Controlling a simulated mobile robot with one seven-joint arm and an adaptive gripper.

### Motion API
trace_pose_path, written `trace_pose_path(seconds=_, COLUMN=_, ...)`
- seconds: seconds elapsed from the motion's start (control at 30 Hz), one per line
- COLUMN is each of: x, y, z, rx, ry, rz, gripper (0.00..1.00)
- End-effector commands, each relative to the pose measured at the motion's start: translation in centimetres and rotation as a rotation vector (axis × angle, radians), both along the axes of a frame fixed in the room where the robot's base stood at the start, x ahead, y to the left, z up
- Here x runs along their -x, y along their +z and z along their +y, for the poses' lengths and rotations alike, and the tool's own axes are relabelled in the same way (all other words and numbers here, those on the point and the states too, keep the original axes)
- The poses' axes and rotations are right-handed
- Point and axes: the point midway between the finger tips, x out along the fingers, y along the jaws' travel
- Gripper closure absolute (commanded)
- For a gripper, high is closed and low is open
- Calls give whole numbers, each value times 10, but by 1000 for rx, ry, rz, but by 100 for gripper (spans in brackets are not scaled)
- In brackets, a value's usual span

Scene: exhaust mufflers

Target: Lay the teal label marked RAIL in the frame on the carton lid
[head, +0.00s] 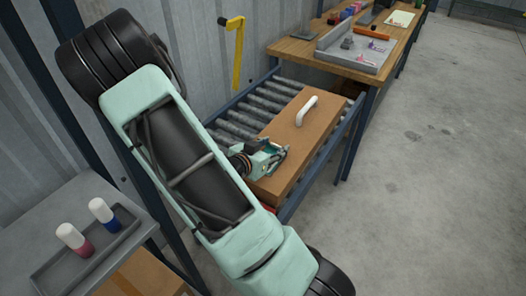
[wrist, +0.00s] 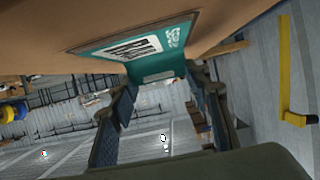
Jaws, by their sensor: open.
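In the wrist view the lid (wrist: 60,30) fills the top. The teal label (wrist: 150,45) has a white panel with dark lettering, seen reversed, and lies at the lid within the thin-edged frame (wrist: 192,22). Its near part bends away from the lid between my fingertips. My gripper (wrist: 162,82) is open, with a finger on each side of this part; contact is unclear. In the head view my gripper (head: 272,160) is low over the lid's near end.
The roller conveyor (head: 255,103) has blue rails. A wooden bench (head: 300,50) with a grey tray (head: 355,48) stands behind. A yellow bracket (head: 236,55) is on the wall. A grey side table (head: 75,205) holds two capped bottles at left. The floor at right is clear.

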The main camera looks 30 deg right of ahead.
Motion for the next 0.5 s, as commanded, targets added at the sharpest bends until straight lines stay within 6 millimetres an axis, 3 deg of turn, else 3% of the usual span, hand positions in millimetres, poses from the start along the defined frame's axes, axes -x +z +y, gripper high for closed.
trace_pose_path(seconds=0.3, x=25, y=29, z=60, rx=-2, ry=5, rz=-1, gripper=55)
trace_pose_path(seconds=0.5, x=35, y=38, z=82, rx=0, ry=2, rz=-1, gripper=55)
